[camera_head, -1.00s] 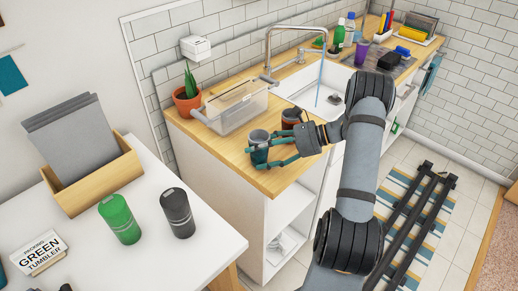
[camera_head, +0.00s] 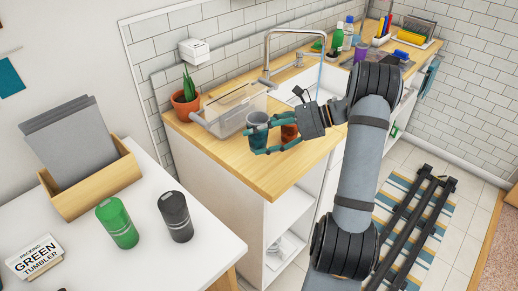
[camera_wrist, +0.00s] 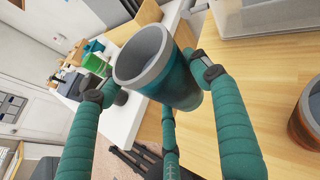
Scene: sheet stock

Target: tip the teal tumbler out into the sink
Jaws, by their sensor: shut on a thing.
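The teal tumbler (camera_head: 257,126) has a grey rim and is held near the front left of the wooden counter, roughly upright. It also shows in the wrist view (camera_wrist: 178,82), its open mouth facing the camera; I cannot make out its contents. My gripper (camera_head: 262,145) has its teal fingers closed around the tumbler's sides, and the tumbler seems to be above the counter. The white sink (camera_head: 336,77) lies behind and to the right, partly hidden by my arm. A thin blue stream falls from the tap (camera_head: 268,55) into it.
A brown-orange tumbler (camera_head: 289,131) stands close on the right, also in the wrist view (camera_wrist: 307,113). A clear bin (camera_head: 232,108) and a potted plant (camera_head: 186,103) stand behind left. Green (camera_head: 117,222) and dark (camera_head: 176,216) tumblers stand on the white table.

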